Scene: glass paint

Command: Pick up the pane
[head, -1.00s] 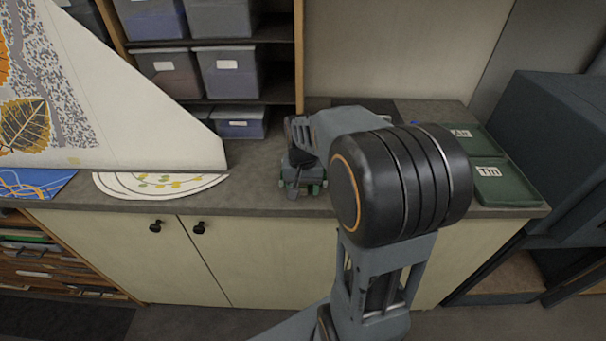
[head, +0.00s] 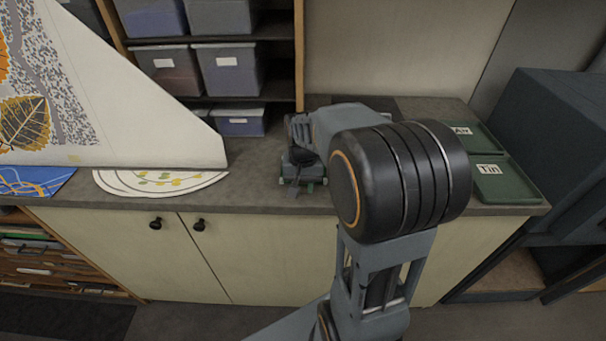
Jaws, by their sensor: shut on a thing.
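My gripper (head: 304,184) is over the counter near its front edge, left of my large black arm joint. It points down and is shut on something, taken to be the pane. Only a small greenish bit of the pane (head: 318,187) shows at the fingertips. The rest of it is hidden by my gripper and arm, so its outline and its gap to the counter cannot be told.
Green trays, one labelled Tin (head: 507,185), lie on the counter (head: 250,185) at right. White leaf-patterned half-round sheets (head: 160,182) and a large white slanted board (head: 120,110) are at left. Shelved bins (head: 228,70) stand behind. A dark cabinet (head: 550,150) stands far right.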

